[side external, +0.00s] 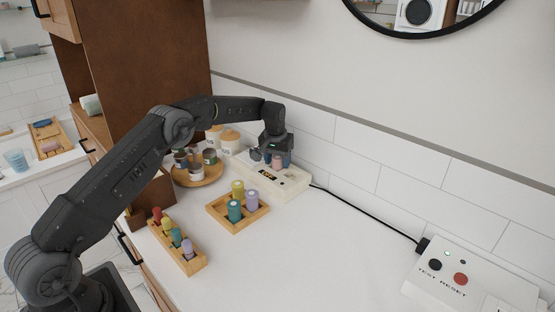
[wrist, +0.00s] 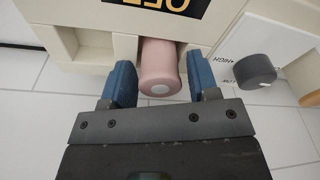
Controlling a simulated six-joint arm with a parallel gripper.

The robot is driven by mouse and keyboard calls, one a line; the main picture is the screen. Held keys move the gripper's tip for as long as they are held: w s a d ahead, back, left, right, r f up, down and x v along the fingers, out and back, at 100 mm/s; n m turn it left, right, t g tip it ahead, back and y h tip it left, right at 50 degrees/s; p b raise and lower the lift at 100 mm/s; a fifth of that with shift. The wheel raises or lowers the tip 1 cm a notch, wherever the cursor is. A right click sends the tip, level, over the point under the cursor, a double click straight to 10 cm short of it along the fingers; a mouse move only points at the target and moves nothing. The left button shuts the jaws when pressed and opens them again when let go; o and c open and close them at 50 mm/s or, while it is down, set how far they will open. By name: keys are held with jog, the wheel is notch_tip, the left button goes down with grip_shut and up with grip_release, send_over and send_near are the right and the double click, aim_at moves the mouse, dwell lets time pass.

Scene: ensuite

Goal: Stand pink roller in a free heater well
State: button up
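The pink roller (wrist: 160,66) is between my gripper's blue fingers in the wrist view, with its round end toward the camera. Its far part runs into a well of the cream heater (wrist: 115,18); how deep it sits is hidden. My gripper (wrist: 161,84) is open around the roller, with a clear gap on the right and a very thin one on the left. In the side view my gripper (side external: 277,158) is down at the heater (side external: 292,190), with the pink roller (side external: 277,161) between its fingers. An empty well (wrist: 95,42) shows left of the roller.
A wooden tray (side external: 222,219) holds several rollers in front of the heater. A wooden rack (side external: 190,264) with several rollers stands nearer. A round wooden tray (side external: 186,182) holds tins at the left. A TEST/RESET box (side external: 455,270) is at the right.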

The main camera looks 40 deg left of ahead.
jog(key=shift+o, duration=0.6)
jog(key=shift+r, duration=0.3)
notch_tip(320, 180, up, 12)
jog(key=s, duration=0.2)
jog(key=s+d+r+m+t, duration=0.1)
jog(key=s+d+r, duration=0.4)
jog(key=s+r, duration=0.25)
jog(key=s+d+r+m+t, duration=0.1)
jog(key=s+d+r, duration=0.45)
jog(key=s, duration=0.35)
jog(key=s+d+f+m+t, duration=0.1)
jog(key=s+d+f, duration=0.1)
jog(key=s, duration=1)
jog(key=s+d+f+m+t, duration=0.1)
jog(key=s+d+f, duration=0.2)
jog(key=s, duration=0.9)
jog(key=shift+f+h, duration=0.4)
jog(key=shift+f, duration=0.2)
